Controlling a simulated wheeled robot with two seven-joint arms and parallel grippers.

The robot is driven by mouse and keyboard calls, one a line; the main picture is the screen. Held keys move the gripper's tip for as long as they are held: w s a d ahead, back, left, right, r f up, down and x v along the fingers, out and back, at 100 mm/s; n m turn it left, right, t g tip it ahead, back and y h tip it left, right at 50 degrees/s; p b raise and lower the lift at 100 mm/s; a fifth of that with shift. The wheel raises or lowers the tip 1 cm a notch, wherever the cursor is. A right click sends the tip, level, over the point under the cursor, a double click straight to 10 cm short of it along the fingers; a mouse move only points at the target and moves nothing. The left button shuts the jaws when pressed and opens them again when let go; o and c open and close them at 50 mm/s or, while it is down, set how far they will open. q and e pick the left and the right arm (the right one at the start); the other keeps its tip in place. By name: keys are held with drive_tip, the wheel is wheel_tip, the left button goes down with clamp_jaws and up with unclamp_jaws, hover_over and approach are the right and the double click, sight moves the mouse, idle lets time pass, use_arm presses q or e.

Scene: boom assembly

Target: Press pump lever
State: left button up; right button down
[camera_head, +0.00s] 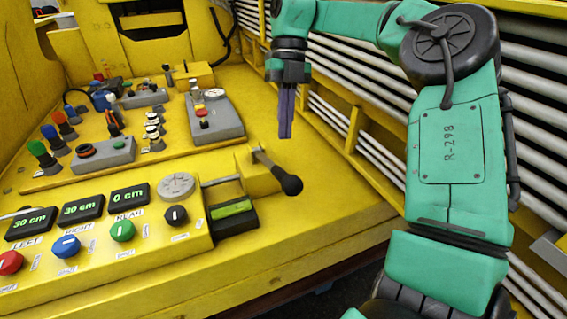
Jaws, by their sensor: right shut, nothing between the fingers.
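The pump lever (279,173) is a dark rod with a black ball knob, mounted on a yellow block at the right end of the front control panel. It leans to the right and down, with the knob near the panel's right side. My right gripper (285,136) hangs straight down above and behind the lever, fingers together and empty. In the picture a gap shows between its fingertips and the lever. My left gripper is out of the picture.
The yellow front panel (105,256) carries displays, coloured knobs and a gauge (177,186). A black box with a green top (232,211) stands left of the lever. Grey control boxes (214,117) stand behind. Metal slats (375,125) line the right side. Bare yellow surface lies right of the lever.

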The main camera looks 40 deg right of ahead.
sight(283, 172)
drive_tip(key=p+x, duration=0.1)
drive_tip(key=x, duration=0.5)
drive_tip(key=shift+s+a+f, duration=0.1)
drive_tip(key=shift+a+f, duration=0.05)
drive_tip(key=shift+f, duration=0.25)
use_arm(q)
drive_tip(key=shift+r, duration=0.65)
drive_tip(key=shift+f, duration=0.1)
